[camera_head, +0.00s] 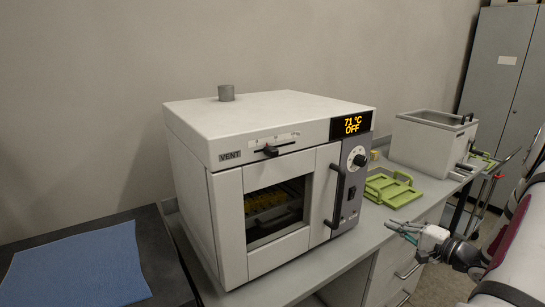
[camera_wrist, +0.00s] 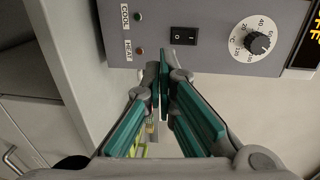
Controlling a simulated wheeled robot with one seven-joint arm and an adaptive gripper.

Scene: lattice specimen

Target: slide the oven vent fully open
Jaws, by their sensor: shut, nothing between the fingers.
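The oven (camera_head: 185,150) is a pale box on the bench with a windowed door and a dark vertical handle (camera_head: 334,196). Its vent slider (camera_head: 270,150) is a dark knob in a slot on the upper front, right of the VENT label, near the middle of a marked scale. My gripper (camera_head: 401,230) is to the right of the oven, lower than the vent and apart from it. In the wrist view my gripper (camera_wrist: 160,75) has its green-padded fingers together and empty, in front of the oven's control panel (camera_wrist: 215,35). The vent is not in the wrist view.
The display (camera_head: 352,124) reads 71 °C OFF. A blue mat (camera_head: 80,265) lies at left. A grey cabinet (camera_head: 500,75) stands at the back right.

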